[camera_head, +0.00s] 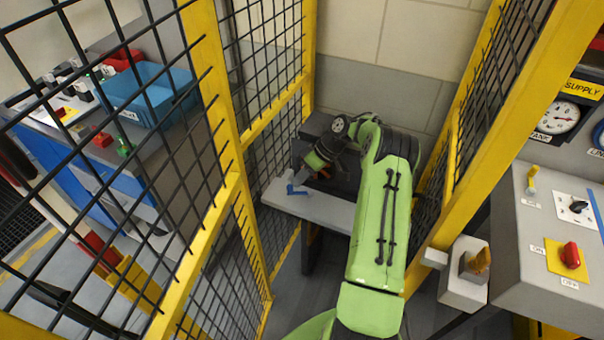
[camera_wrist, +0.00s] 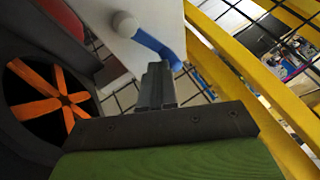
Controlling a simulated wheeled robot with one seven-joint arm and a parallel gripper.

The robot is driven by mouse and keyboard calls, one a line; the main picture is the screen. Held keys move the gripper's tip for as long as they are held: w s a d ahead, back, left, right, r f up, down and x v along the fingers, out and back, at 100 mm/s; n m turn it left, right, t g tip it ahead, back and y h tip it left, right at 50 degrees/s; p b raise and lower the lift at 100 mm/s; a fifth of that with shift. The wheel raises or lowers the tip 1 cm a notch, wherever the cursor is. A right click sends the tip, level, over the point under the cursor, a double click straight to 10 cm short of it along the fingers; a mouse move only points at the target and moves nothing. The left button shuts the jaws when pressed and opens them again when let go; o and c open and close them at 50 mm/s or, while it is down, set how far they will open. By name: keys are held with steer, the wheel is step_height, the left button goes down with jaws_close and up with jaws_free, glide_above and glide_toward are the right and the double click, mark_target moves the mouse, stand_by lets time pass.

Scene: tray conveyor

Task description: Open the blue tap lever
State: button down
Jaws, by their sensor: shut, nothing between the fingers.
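The blue tap lever (camera_head: 297,190) shows small at the left end of a pale grey bench in the head view. In the wrist view the blue lever (camera_wrist: 156,45) runs from a white round knob (camera_wrist: 125,24) down to the right, ending in a bent tip. My gripper (camera_wrist: 158,70) is shut and empty, its dark fingertips just below the lever in the picture. Whether they touch it I cannot tell. In the head view my gripper (camera_head: 301,178) is beside the lever, small and partly hidden by my wrist.
Yellow posts and black mesh fence (camera_head: 225,150) stand close on both sides of my arm. The bench top (camera_head: 318,208) is mostly bare. A dark round opening with orange spokes (camera_wrist: 60,95) lies left of my fingers. A panel with a red switch (camera_head: 570,256) stands at right.

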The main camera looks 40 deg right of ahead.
steer(key=n, duration=0.1)
steer(key=n+g, duration=0.1)
steer(key=a+n+g+p, duration=0.1)
steer(key=shift+s+n+y, duration=0.3)
steer(key=shift+n, duration=0.1)
steer(key=n, duration=0.1)
steer(key=n+g, duration=0.1)
steer(key=g, duration=0.1)
steer(key=shift+s+a+f+n, duration=0.1)
steer(key=shift+s+a+n, duration=0.2)
steer(key=shift+n, duration=0.1)
steer(key=shift+s+a+b, duration=0.15)
steer(key=shift+s+b, duration=0.25)
steer(key=shift+s, duration=0.4)
steer(key=shift+d, duration=0.8)
step_height(320, 180, up, 10)
steer(key=p, duration=0.2)
